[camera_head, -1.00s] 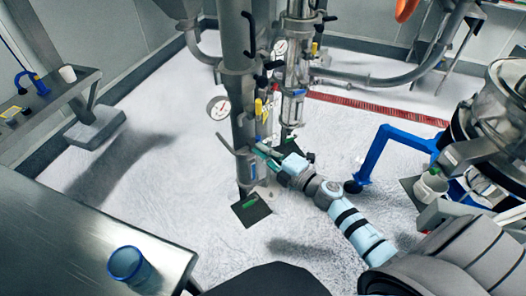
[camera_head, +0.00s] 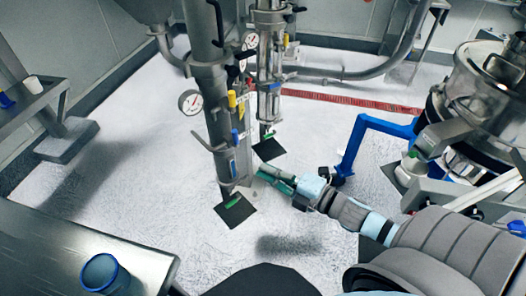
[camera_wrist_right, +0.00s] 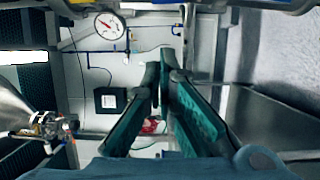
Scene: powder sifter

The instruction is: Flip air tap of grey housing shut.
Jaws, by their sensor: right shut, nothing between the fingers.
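The grey housing (camera_head: 207,85) is a tall upright metal column in the head view, with a round gauge (camera_head: 190,102) on its left. On its right side are a yellow handle (camera_head: 232,99) and a blue handle (camera_head: 236,137) below it; I cannot tell for sure which is the air tap or how it is set. My right gripper (camera_head: 262,172) has green fingers, shut and empty, to the right of the column's lower part, seemingly just apart from it. In the wrist view its fingers (camera_wrist_right: 167,65) close together at the tips. My left gripper is out of view.
A second, slimmer column (camera_head: 270,70) stands behind right. A blue frame (camera_head: 365,135) and a large metal vessel (camera_head: 485,85) are at the right. A steel table (camera_head: 70,240) with a blue cup (camera_head: 103,272) is at front left.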

